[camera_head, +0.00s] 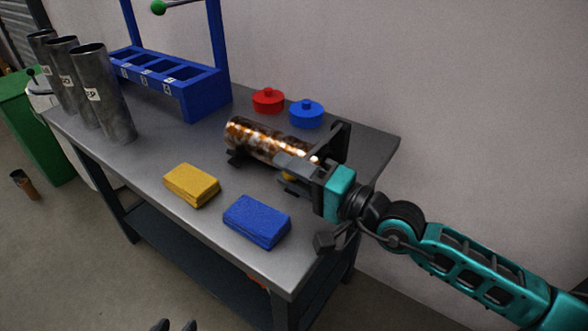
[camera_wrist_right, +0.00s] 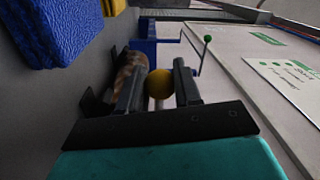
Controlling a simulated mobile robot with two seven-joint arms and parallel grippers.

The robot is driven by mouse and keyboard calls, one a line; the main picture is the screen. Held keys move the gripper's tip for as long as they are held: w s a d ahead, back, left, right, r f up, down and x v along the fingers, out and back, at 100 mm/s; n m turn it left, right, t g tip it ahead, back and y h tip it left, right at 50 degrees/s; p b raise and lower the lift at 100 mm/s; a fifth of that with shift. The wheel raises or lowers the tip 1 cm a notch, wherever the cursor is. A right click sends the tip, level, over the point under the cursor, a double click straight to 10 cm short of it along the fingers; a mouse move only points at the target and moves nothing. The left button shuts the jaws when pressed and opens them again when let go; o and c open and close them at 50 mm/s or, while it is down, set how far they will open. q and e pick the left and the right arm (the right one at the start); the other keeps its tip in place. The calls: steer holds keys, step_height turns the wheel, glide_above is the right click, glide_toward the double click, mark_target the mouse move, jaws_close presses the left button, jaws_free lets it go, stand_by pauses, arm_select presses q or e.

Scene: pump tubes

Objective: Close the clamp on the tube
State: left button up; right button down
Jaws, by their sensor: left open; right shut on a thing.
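A rusty, shiny metal tube (camera_head: 262,143) lies on its side on the grey table, with a dark support (camera_head: 238,158) under its left end. My right gripper (camera_head: 297,168) is at the tube's right end and hides much of it. A yellow ball knob (camera_head: 289,177) shows just below its fingers. In the right wrist view this yellow ball (camera_wrist_right: 161,85) sits between the two fingers, and the tube (camera_wrist_right: 130,75) is beside them. The clamp's other parts are mostly hidden, so I cannot tell its position. My left gripper (camera_head: 175,325) shows only its open fingertips at the bottom edge.
A yellow sponge (camera_head: 191,185) and a blue sponge (camera_head: 257,221) lie at the table's front. A red lid (camera_head: 268,100) and a blue lid (camera_head: 306,113) lie behind the tube. A blue rack (camera_head: 190,90) and upright metal tubes (camera_head: 108,100) stand at the left.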

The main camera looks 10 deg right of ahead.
steer(key=shift+f, duration=0.5)
steer(key=c, duration=1.2)
jaws_free()
steer(key=o, duration=0.4)
steer(key=shift+r, duration=0.1)
steer(key=shift+r, duration=0.6)
step_height(320, 180, up, 19)
steer(key=p, duration=0.7)
steer(key=shift+f, duration=0.1)
